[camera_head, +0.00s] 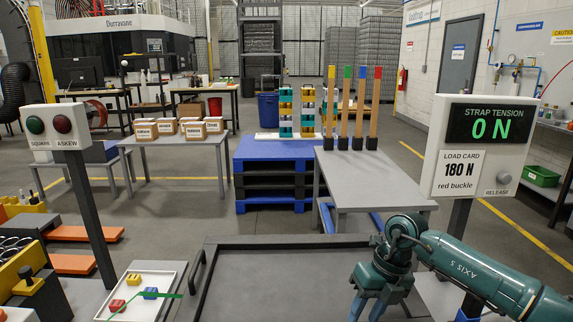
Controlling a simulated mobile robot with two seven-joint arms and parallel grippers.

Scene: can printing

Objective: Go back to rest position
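My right gripper (367,307) hangs pointing down at the lower right, on a dark green arm that comes in from the right edge. Its two fingers look apart, with nothing seen between them. It is in front of the right part of a dark grey rimmed tray or bench top (280,285); I cannot tell its height above it. My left gripper is not in view.
A white tray (175,304) at lower left holds red, yellow and blue buckles and a green strap. A SQUARE/ASKEW lamp post (88,200) stands left. A display (490,122) at right reads strap tension 0 N. A blue pallet stack (272,150) stands behind.

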